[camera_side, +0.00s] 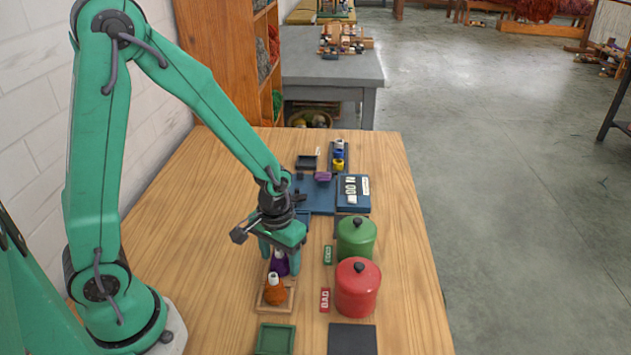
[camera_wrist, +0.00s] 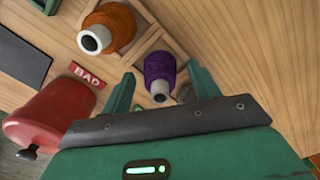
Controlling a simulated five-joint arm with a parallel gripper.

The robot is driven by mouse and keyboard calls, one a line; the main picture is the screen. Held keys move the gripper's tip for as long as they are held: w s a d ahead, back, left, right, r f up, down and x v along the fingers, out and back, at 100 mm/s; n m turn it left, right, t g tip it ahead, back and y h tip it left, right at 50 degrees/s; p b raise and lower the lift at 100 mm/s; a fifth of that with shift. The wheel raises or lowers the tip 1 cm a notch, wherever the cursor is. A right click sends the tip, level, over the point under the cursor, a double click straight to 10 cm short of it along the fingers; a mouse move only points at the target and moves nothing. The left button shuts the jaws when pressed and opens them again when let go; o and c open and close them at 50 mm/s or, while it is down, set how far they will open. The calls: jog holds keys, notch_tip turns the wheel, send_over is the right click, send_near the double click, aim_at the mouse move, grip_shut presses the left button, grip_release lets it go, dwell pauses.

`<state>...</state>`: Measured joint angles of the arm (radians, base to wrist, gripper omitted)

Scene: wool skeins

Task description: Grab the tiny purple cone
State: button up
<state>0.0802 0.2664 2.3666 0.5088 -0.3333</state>
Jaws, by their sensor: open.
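The small purple cone (camera_side: 279,265) with a white tube top stands in a wooden rack (camera_side: 258,303), behind an orange cone (camera_side: 276,292). In the wrist view the purple cone (camera_wrist: 160,68) shows between the two green fingers, its white tube end towards the camera. My gripper (camera_side: 281,258) is open and points down over the purple cone, with the fingers on either side of it. In the wrist view my gripper (camera_wrist: 161,72) shows gaps beside the cone. The fingers hide part of the cone in the side view.
The orange cone sits close beside. A red canister (camera_side: 357,290) with a BAD label (camera_side: 325,300) and a green canister (camera_side: 356,237) stand to the right. A green tray (camera_side: 275,340) and a dark mat (camera_side: 352,340) lie in front. Table left of the rack is clear.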

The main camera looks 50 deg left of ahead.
jog(key=c, duration=1.1)
jog(key=shift+o, duration=0.2)
jog(key=shift+r, duration=0.15)
jog(key=shift+r, duration=4.85)
jog(key=shift+r, duration=2.5)
jog(key=shift+w, duration=0.1)
